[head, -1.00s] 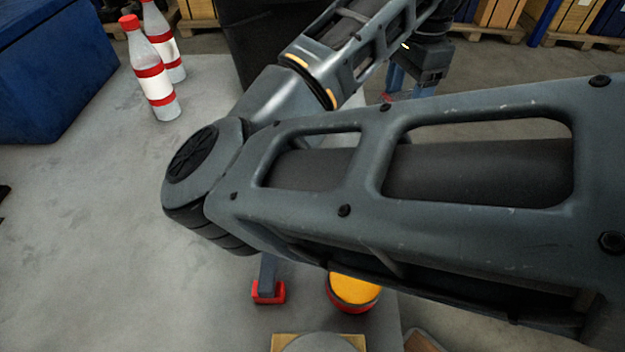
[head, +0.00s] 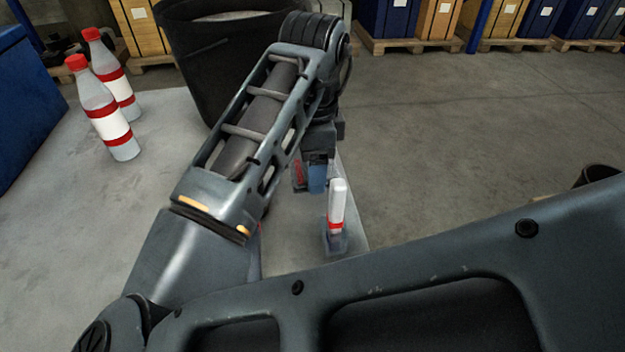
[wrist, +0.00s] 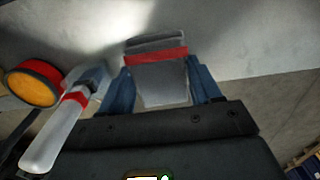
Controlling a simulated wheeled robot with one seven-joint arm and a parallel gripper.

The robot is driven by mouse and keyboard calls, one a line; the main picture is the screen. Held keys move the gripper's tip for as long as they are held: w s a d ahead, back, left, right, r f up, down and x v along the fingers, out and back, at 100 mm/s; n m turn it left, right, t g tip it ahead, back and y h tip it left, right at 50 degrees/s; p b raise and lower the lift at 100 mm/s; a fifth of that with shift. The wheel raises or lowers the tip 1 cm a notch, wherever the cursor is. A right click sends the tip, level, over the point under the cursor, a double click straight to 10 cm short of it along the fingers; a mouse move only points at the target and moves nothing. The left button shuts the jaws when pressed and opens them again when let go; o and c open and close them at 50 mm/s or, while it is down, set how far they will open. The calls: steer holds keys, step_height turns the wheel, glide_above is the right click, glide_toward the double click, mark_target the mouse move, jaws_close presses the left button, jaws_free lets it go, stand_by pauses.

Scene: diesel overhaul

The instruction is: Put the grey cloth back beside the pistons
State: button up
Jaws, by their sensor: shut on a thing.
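My gripper (wrist: 162,88) is shut on the grey cloth (wrist: 160,88), a folded grey piece with a red band, held between blue fingers in the wrist view. In the head view my gripper (head: 317,178) hangs near the far right edge of the grey bench top (head: 150,170), partly hidden by my arm. I cannot tell whether the cloth touches the bench. I cannot make out any pistons in either view.
A white, red-banded tube (head: 337,205) stands in a grey base close to my gripper. A yellow-orange disc with a red rim (wrist: 35,83) lies beyond it. Two red-capped bottles (head: 105,115) stand at the left. A black bin (head: 215,60) is behind my arm.

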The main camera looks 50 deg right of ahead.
steer(key=shift+f, duration=2.05)
steer(key=shift+f, duration=0.2)
steer(key=o, duration=1)
steer(key=shift+r, duration=0.15)
step_height(320, 180, up, 12)
steer(key=shift+a+r+p, duration=0.1)
steer(key=shift+p, duration=0.25)
